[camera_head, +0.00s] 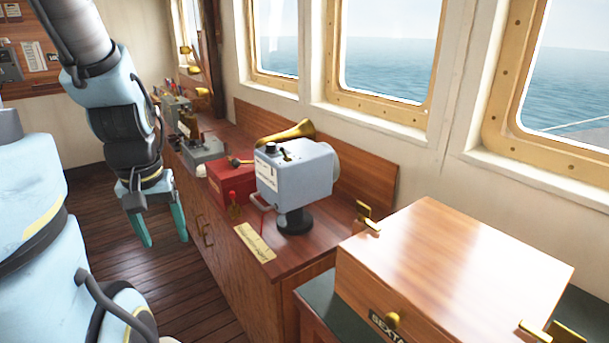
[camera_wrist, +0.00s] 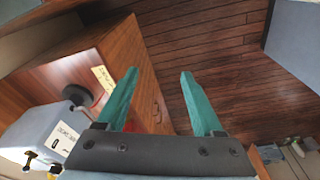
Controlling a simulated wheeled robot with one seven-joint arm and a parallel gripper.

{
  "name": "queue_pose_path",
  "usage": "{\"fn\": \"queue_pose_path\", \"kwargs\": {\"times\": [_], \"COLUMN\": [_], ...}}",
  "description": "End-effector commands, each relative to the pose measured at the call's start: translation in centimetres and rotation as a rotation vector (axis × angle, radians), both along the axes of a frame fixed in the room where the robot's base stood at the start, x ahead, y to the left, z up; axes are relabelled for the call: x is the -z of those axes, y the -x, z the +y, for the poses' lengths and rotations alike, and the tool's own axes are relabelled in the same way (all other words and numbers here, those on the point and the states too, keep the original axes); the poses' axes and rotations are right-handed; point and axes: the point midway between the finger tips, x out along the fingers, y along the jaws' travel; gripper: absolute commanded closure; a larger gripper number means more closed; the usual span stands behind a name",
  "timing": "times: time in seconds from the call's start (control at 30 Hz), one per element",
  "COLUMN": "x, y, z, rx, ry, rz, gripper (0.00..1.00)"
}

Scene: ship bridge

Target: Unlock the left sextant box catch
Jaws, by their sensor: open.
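The sextant box (camera_head: 455,265) is a closed brown wooden box at the lower right of the head view, with part of a label reading "SEXTA" on its front. A brass catch (camera_head: 368,217) sits at its left side. Another brass catch (camera_head: 545,332) shows at its right side, cut by the frame edge. Whether either is locked I cannot tell. My gripper (camera_head: 165,240) hangs fingers-down over the floor at the left, well apart from the box. Its two teal fingers are apart and empty, as the wrist view (camera_wrist: 158,75) also shows. The box is not recognisable in the wrist view.
A grey-blue instrument (camera_head: 290,175) on a black base stands on the wooden cabinet between my gripper and the box. A red box (camera_head: 230,182) and a brass horn (camera_head: 288,133) are beside it. The wooden floor (camera_head: 120,225) below my gripper is clear.

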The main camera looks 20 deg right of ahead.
Motion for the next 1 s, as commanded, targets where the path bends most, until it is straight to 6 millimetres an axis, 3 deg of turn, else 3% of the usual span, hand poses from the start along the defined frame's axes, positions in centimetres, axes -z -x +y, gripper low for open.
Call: {"fn": "queue_pose_path", "kwargs": {"times": [0.17,0.27,0.5,0.67,0.8,1.0], "x": [-0.5,-1.4,-4.6,-7.1,-9.5,-12.1], "y": [-1.6,-3.1,-4.3,-2.7,0.3,4.7], "z": [-2.7,-6.3,-17.1,-24.5,-30.6,-36.0], "rx": [-0.014,-0.045,-0.145,-0.209,-0.263,-0.322], "ry": [0.012,0.026,0.045,0.041,0.031,0.014], "rz": [0.010,0.027,0.079,0.108,0.126,0.137], "gripper": [0.53,0.63,0.63,0.63,0.63,0.63]}}
